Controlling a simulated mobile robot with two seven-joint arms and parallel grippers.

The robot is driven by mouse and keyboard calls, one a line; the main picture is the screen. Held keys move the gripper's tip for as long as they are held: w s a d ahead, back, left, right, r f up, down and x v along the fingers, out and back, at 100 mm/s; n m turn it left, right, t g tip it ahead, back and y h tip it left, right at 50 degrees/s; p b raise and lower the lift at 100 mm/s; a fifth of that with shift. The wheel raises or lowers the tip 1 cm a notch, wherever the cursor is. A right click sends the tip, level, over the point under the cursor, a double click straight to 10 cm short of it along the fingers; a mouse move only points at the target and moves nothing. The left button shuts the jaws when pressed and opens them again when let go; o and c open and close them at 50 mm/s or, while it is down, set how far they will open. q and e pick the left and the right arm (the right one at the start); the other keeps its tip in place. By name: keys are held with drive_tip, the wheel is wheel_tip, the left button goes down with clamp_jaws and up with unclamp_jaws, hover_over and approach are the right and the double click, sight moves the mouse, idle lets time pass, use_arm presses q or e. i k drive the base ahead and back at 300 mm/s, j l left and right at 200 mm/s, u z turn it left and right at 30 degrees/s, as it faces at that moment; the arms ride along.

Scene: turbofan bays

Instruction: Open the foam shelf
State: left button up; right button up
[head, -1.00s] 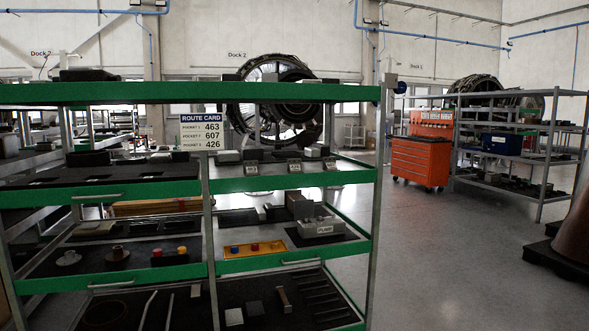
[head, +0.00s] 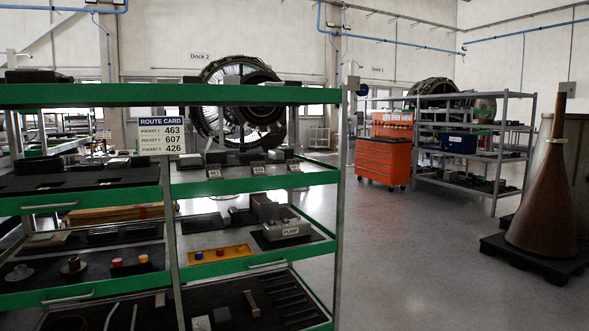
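A green-edged shelf rack (head: 200,94) stands close in front of me on the left. Its levels carry dark foam inserts. The upper left foam shelf (head: 80,180) has cut-outs and a bar handle (head: 49,206) on its green front. Lower shelves have handles too, one at the lower left (head: 68,298) and one at the right (head: 267,264). The bottom foam (head: 285,297) holds slim tools in slots. I cannot tell which level is the foam shelf meant, and none is clearly pulled out. Neither of my grippers shows in the head view.
A route card (head: 162,136) reads 463, 607, 426. A grey pump (head: 287,229) and a yellow button panel (head: 221,253) sit on the middle right shelf. An orange tool cabinet (head: 384,158), a grey rack (head: 470,150) and a brown cone (head: 545,205) stand beyond open floor.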

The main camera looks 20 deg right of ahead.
sight(39, 185)
drive_tip(key=i+j, duration=0.3)
drive_tip(key=j, duration=0.15)
drive_tip(key=i+j, duration=0.3)
drive_tip(key=j, duration=0.15)
drive_tip(key=i+j, duration=0.65)
drive_tip(key=j, duration=0.2)
drive_tip(key=i+j, duration=0.3)
drive_tip(key=j, duration=0.15)
drive_tip(key=i+j, duration=0.3)
drive_tip(key=j, duration=0.15)
drive_tip(key=l+z, duration=0.05)
